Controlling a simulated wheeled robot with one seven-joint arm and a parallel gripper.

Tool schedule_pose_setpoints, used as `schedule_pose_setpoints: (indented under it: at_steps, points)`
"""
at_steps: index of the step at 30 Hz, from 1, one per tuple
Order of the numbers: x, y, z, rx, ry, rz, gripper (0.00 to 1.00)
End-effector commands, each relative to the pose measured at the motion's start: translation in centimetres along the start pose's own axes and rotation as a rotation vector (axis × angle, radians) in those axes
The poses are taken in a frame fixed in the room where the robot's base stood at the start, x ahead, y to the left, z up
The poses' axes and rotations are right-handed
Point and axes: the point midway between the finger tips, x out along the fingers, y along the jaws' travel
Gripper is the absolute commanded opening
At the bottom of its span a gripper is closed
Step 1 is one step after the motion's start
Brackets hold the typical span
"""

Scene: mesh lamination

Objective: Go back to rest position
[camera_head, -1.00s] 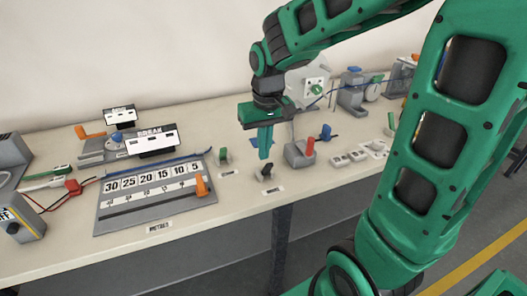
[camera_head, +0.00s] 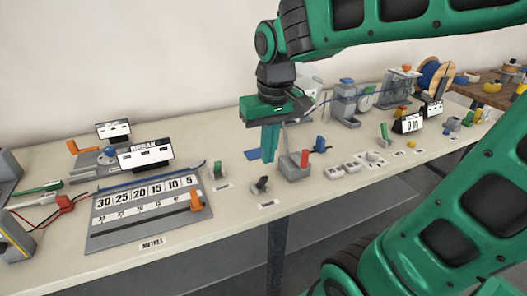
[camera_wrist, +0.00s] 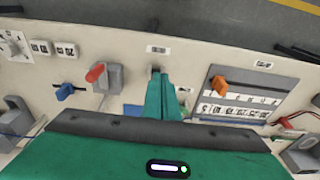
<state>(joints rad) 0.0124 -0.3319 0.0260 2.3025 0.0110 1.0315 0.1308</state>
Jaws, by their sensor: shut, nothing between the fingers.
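My gripper (camera_head: 270,150) is shut and empty, fingers pointing down above the workbench (camera_head: 235,215). In the head view its fingertips are just left of the grey block with a red lever (camera_head: 295,163) and above a small dark lever switch (camera_head: 261,185). In the wrist view the fingers (camera_wrist: 162,97) are together, between the red-lever block (camera_wrist: 103,75) and the numbered scale board (camera_wrist: 240,98). The fingers partly cover a small switch there.
The scale board (camera_head: 148,209) with an orange slider lies at left. A BREAK sign (camera_head: 145,154) stands behind it. White switches (camera_head: 351,167), a blue spool (camera_head: 432,76) and other devices are to the right. A blue patch (camera_head: 254,154) lies behind the fingers.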

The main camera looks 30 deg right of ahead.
Motion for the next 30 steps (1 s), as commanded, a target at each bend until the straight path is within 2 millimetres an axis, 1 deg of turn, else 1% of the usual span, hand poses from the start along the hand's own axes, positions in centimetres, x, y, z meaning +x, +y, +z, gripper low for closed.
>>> schedule_pose_setpoints:
  at_steps: [7, 8, 10, 11, 12, 14, 15, 18, 19, 21, 24, 27, 30]
  points:
    - [0.1, 0.2, 0.1, 0.006, -0.002, 0.001, 0.00]
    - [0.1, 0.6, 0.3, 0.014, -0.004, 0.003, 0.00]
    - [0.5, 2.1, 1.2, 0.051, -0.013, 0.009, 0.00]
    - [0.7, 3.0, 1.9, 0.074, -0.019, 0.012, 0.00]
    - [1.1, 4.5, 2.9, 0.112, -0.028, 0.018, 0.00]
    - [1.7, 6.8, 4.9, 0.174, -0.046, 0.024, 0.00]
    - [2.1, 8.2, 6.3, 0.218, -0.060, 0.027, 0.00]
    - [3.2, 10.9, 9.9, 0.313, -0.090, 0.029, 0.00]
    - [3.5, 11.6, 10.8, 0.338, -0.099, 0.029, 0.00]
    - [4.0, 12.6, 12.7, 0.384, -0.115, 0.026, 0.00]
    - [4.5, 13.3, 14.3, 0.420, -0.129, 0.023, 0.00]
    - [4.7, 13.5, 14.8, 0.431, -0.133, 0.023, 0.00]
    - [4.6, 13.4, 14.7, 0.430, -0.133, 0.023, 0.00]
